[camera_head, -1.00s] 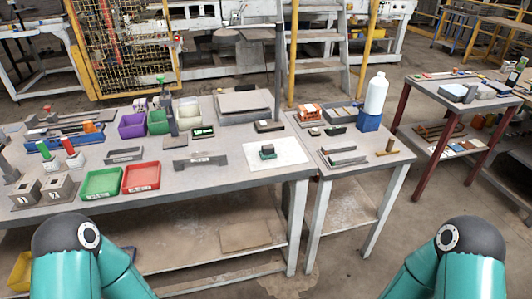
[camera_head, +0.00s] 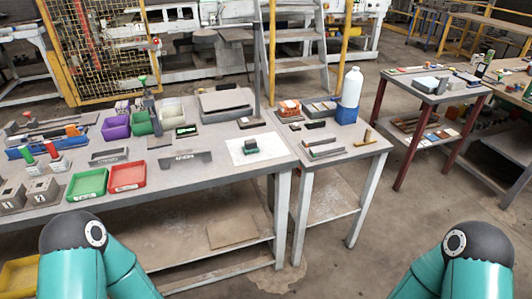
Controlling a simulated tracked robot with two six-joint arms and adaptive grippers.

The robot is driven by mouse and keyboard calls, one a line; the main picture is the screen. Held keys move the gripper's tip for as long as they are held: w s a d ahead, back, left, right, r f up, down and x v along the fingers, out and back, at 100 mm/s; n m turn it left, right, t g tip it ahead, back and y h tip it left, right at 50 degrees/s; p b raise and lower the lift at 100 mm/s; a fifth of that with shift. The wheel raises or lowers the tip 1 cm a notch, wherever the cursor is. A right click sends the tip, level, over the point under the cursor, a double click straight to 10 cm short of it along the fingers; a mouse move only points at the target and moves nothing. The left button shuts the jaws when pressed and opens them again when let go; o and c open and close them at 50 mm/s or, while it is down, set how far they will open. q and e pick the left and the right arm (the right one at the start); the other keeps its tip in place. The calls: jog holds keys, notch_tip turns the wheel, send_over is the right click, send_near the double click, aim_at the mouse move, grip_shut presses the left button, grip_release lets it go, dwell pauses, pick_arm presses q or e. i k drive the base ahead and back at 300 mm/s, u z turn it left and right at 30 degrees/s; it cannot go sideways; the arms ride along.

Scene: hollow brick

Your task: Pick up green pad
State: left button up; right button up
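A small dark green block (camera_head: 250,146), which may be the green pad, sits on a white sheet (camera_head: 238,158) near the right end of the large grey table (camera_head: 205,171). It is too small to make out in detail. A green tray (camera_head: 87,184) lies farther left on the same table, beside a red tray (camera_head: 127,177). Only teal upper parts of my two arms show at the bottom left and bottom right. Neither gripper is in view, and nothing of mine touches the block.
A narrower table (camera_head: 355,151) stands just right of the large one, with a white bottle (camera_head: 350,87) on a blue base and several bars. Purple (camera_head: 117,128) and green bins stand at the back. A red-legged table (camera_head: 430,92) is farther right. Open floor lies in front.

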aim_at(250, 147)
jog(key=z, duration=0.75)
jog(key=k, duration=0.95)
jog(key=z, duration=0.45)
jog(key=i, duration=1.3)
jog(key=u, duration=1.5)
jog(key=i, duration=0.9)
jog(key=u, duration=0.8)
jog(key=k, duration=0.75)
jog(key=u, duration=0.15)
jog(key=i, duration=0.6)
